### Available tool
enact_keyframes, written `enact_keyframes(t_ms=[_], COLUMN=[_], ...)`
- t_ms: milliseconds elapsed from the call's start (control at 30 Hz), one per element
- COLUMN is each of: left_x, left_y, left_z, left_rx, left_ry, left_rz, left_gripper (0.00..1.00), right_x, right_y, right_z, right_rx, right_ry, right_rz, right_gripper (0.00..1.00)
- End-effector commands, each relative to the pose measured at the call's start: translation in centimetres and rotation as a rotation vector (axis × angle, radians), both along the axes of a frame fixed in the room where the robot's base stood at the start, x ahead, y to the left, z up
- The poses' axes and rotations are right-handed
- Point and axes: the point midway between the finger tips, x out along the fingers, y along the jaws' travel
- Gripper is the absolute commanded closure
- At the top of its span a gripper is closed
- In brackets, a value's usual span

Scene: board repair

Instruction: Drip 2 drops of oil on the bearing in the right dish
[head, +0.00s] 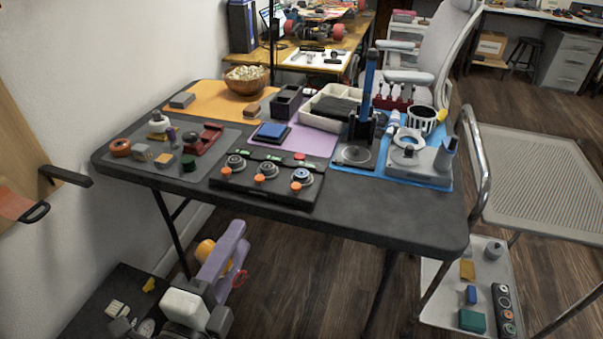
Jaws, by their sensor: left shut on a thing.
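A black tray (262,190) near the table's front edge carries three round dishes with an orange knob in front of each. The right dish (303,176) shows a bluish round middle; I cannot make out the bearing clearly. My left gripper (225,255), with lavender fingers, is low in front of the table, below its top and well away from the dishes. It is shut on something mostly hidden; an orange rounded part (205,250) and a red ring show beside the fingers. I cannot tell an oil bottle for sure. My right gripper is out of view.
A grey mat (150,180) at left holds small items and a red tool. Behind the tray are a blue pad (271,131), a bowl (246,80) and white bins. A blue mat at right bears a tall stand (367,100). The table's front right is clear. A cart (550,180) stands right.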

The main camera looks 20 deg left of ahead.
Motion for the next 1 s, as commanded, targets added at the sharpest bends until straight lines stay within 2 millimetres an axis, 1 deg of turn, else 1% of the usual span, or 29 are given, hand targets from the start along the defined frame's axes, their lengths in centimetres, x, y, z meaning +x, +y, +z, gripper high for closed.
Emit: enact_keyframes(t_ms=[100, 400, 733, 1000], left_x=[1.1, 3.5, 6.1, 8.3], left_y=[0.1, 0.1, 0.3, 0.3], left_z=[0.3, 0.2, 0.2, 0.2], left_rx=[-0.001, 0.0, 0.0, -0.001], left_ry=[-0.003, -0.003, -0.003, -0.002], left_rz=[0.001, 0.001, 0.002, 0.001], left_gripper=[0.93, 0.93, 0.93, 0.93], right_x=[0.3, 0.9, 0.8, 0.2], right_y=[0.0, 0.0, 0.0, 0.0], right_z=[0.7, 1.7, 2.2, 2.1], right_rx=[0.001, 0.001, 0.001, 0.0], right_ry=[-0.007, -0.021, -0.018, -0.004], right_rz=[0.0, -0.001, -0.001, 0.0], right_gripper=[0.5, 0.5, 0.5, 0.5])
